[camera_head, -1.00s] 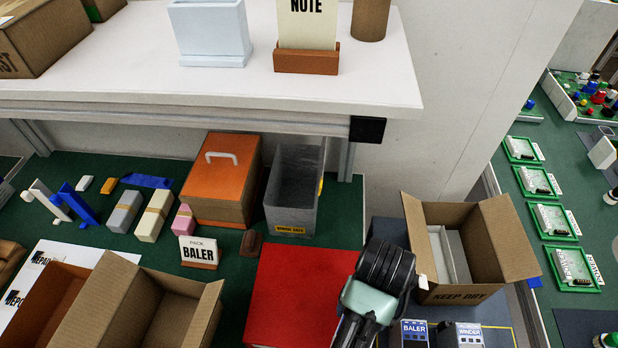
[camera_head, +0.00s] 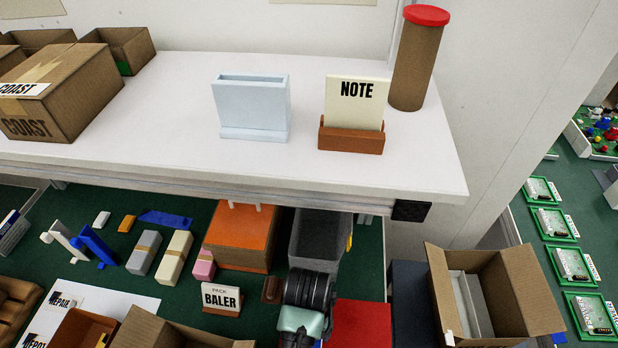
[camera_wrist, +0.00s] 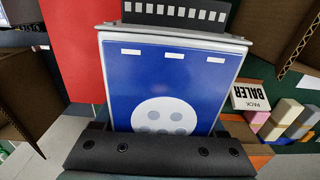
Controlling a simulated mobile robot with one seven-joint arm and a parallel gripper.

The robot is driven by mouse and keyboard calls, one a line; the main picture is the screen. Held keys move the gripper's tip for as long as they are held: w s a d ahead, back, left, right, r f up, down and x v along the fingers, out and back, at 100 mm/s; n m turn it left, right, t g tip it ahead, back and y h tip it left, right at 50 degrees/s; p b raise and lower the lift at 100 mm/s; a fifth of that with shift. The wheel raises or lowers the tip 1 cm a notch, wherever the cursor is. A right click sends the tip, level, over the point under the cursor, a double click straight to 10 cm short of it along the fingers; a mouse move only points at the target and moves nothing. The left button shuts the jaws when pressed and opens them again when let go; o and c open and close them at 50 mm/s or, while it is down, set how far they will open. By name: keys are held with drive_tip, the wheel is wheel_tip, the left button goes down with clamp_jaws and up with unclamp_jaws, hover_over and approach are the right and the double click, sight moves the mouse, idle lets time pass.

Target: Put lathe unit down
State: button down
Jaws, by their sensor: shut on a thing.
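My gripper (camera_wrist: 160,150) is shut on a flat unit with a blue face (camera_wrist: 172,85), which I take to be the lathe unit. Its blue face has a white disc with grey dots and several small white marks. A slotted black and grey strip runs along its far end. No name is readable on it. In the head view my black and pale green wrist shows low in the middle, in front of the grey bin (camera_head: 318,240) and left of the red box (camera_head: 360,325). The held unit is hidden there.
A BALER sign (camera_head: 221,298) and an orange box (camera_head: 240,237) stand left of my wrist. An open carton (camera_head: 530,300) is at right. The white shelf (camera_head: 180,150) overhangs the green bench and carries a NOTE holder, a pale blue holder and a brown tube.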

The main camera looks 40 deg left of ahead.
drive_tip(key=shift+w+f, duration=0.1)
drive_tip(key=shift+f, duration=1.35)
drive_tip(key=shift+f, duration=0.1)
unclamp_jaws()
drive_tip(key=shift+f, duration=0.1)
wheel_tip(320, 180, up, 12)
drive_tip(key=shift+r+p, duration=0.2)
drive_tip(key=shift+p, duration=0.15)
